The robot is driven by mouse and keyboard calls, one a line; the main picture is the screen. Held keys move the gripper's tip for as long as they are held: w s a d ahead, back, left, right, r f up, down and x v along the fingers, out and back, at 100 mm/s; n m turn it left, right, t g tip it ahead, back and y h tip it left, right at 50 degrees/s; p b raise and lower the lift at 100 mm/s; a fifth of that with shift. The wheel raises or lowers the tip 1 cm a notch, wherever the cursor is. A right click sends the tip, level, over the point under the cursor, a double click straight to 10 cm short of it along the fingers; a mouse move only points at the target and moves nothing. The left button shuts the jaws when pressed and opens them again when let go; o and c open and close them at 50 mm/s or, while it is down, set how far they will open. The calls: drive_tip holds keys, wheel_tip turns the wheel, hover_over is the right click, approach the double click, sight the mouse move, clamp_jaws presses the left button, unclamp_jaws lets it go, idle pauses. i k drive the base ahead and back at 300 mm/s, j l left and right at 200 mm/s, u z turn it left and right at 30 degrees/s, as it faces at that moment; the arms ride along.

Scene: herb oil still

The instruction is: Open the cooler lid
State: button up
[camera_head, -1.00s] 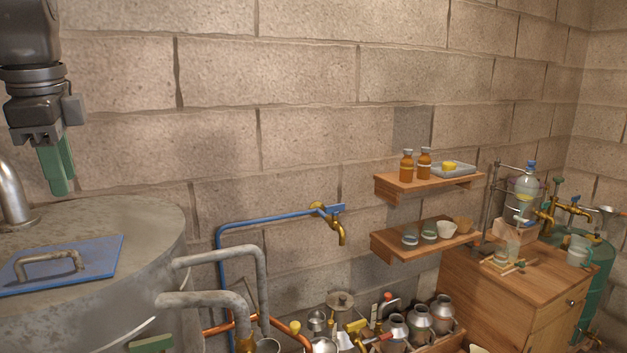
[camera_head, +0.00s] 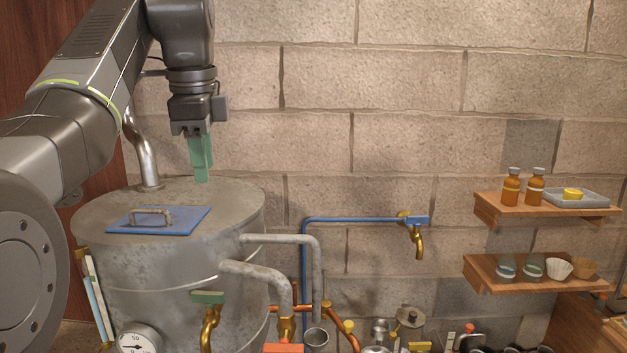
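The cooler is a large grey metal drum (camera_head: 185,275) at the left. Its lid is a flat blue plate (camera_head: 185,220) with a grey bar handle (camera_head: 151,214), lying flat and closed on the drum's top. My gripper (camera_head: 203,178), with green fingers pointing down, hangs above the back right part of the drum top, behind and right of the blue lid. It is apart from the handle and holds nothing that I can see. The fingers overlap in this view, so the gap between them does not show clearly.
A bent steel pipe (camera_head: 143,150) rises from the drum's back left. Grey pipes (camera_head: 285,240) leave its right side. A brass tap (camera_head: 418,240) on a blue pipe is on the wall. Shelves (camera_head: 545,208) with bottles and cups are at right. Space above the lid is clear.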

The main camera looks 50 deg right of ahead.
sight(145, 218)
drive_tip(key=k+l+u, duration=0.2)
drive_tip(key=k, duration=0.45)
drive_tip(key=i+j+z, duration=0.15)
drive_tip(key=i, duration=0.4)
drive_tip(key=i+j+z, duration=0.2)
drive_tip(key=i, duration=0.3)
drive_tip(key=i+j+z, duration=0.15)
drive_tip(key=i+j, duration=0.25)
drive_tip(key=i, duration=0.1)
